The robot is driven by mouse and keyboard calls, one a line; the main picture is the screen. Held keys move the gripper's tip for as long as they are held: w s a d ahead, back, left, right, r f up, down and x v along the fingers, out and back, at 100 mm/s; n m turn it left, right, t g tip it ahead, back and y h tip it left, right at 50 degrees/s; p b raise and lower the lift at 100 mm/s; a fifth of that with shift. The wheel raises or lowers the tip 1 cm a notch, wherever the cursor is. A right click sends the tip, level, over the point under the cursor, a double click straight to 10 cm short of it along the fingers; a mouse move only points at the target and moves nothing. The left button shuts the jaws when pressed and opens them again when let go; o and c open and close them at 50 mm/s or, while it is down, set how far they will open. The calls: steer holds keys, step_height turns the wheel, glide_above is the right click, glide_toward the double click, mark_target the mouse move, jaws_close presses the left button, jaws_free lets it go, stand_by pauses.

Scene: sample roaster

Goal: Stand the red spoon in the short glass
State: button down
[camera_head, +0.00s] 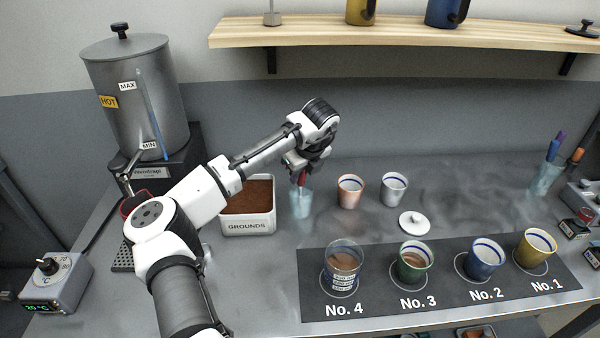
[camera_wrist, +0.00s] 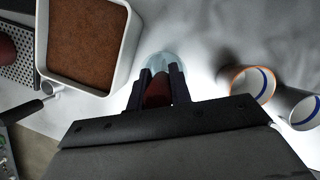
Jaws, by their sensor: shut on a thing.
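The red spoon (camera_head: 302,178) is in my gripper (camera_head: 303,168), held upright with its lower end at the mouth of the short glass (camera_head: 301,204). The short glass is clear and pale blue and stands on the counter right of the grounds box. In the wrist view the jaws (camera_wrist: 160,88) are shut on the red handle (camera_wrist: 157,92), and the glass rim (camera_wrist: 165,60) shows just beyond them. The spoon's lower end is hard to make out, so I cannot tell how deep it is in the glass.
The white grounds box (camera_head: 248,226) stands close on the left. A pinkish cup (camera_head: 349,191) and a white cup (camera_head: 394,188) stand to the right, with a white lid (camera_head: 414,222) nearby. A dark mat (camera_head: 385,300) with several numbered cups lies in front.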

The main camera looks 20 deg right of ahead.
steer(key=c, duration=1.2)
jaws_free()
steer(key=b+v, duration=0.2)
steer(key=v, duration=1.2)
steer(key=shift+s+f+b, duration=0.1)
steer(key=shift+b, duration=0.3)
